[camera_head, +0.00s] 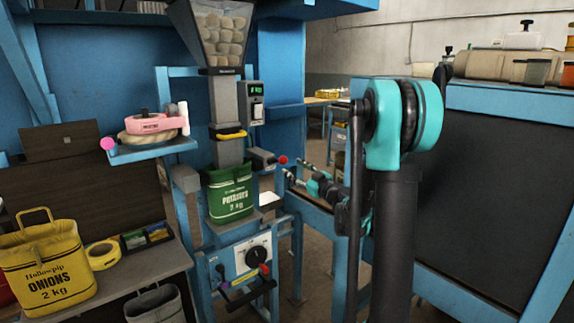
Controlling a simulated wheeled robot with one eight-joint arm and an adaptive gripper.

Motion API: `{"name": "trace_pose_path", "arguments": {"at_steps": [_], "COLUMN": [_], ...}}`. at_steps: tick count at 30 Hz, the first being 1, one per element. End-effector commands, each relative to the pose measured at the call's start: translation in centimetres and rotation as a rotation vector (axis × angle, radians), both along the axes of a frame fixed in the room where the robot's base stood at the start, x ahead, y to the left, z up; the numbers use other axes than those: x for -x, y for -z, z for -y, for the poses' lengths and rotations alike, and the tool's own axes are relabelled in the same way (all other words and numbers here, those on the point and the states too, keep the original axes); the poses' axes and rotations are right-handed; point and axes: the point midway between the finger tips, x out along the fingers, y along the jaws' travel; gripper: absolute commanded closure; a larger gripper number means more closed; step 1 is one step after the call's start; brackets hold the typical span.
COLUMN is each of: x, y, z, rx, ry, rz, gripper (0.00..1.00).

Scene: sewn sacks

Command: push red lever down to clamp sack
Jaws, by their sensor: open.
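A green potatoes sack (230,193) hangs upright under the grey filling spout (229,150). A red ball knob (283,160) ends a short lever on the grey block right of the spout. My gripper (288,175) is open, to the right of the sack and just below the upper red knob. It looks small and partly merged with the frame behind it, so I cannot tell whether it touches the knob. Its jaws appear empty.
A clear hopper (220,35) of potatoes stands above the spout. A blue shelf (150,150) with a pink-topped reel juts out at left. A yellow onions sack (48,262) and a tape roll (103,254) are on the left bench. A dark panelled bench (490,170) stands at right.

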Motion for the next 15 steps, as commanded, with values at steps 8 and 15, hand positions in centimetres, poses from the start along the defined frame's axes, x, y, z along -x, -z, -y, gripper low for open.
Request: {"name": "trace_pose_path", "arguments": {"at_steps": [8, 15], "x": [3.4, 4.0], "y": [0.7, 0.8], "z": [2.4, 2.8], "rx": [0.001, 0.001], "ry": [0.001, -0.002], "rz": [0.000, 0.000], "gripper": [0.49, 0.49]}}
